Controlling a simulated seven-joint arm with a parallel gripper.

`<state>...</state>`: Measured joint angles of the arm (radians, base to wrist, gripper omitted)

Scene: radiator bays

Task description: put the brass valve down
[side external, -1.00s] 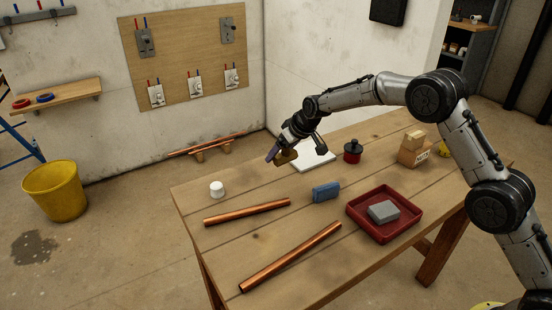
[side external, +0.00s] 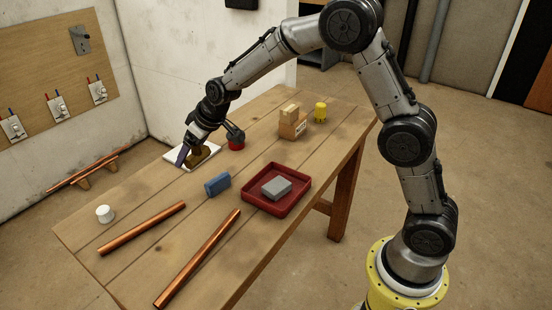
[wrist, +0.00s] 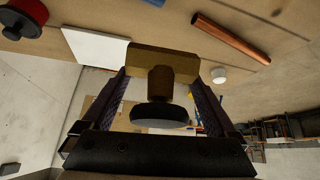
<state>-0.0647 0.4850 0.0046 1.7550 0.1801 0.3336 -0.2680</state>
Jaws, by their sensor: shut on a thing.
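My gripper (side external: 192,154) is shut on the brass valve (side external: 206,152), at the far side of the workbench. In the wrist view the valve (wrist: 160,62) sits between the two fingers (wrist: 158,105), its blocky brass body away from me and its round dark handle towards me. In the side view the valve overlaps a flat white plate (side external: 176,158). In the wrist view the plate (wrist: 95,46) lies left of the valve, partly covered by it. I cannot tell whether the valve touches the plate.
A red and black round object (side external: 236,144) stands close right of the plate. A blue block (side external: 217,184), two copper pipes (side external: 142,229), a white cap (side external: 105,214), a red tray (side external: 248,198) with a grey block, cardboard boxes (side external: 292,124) and a yellow object (side external: 320,112) share the bench.

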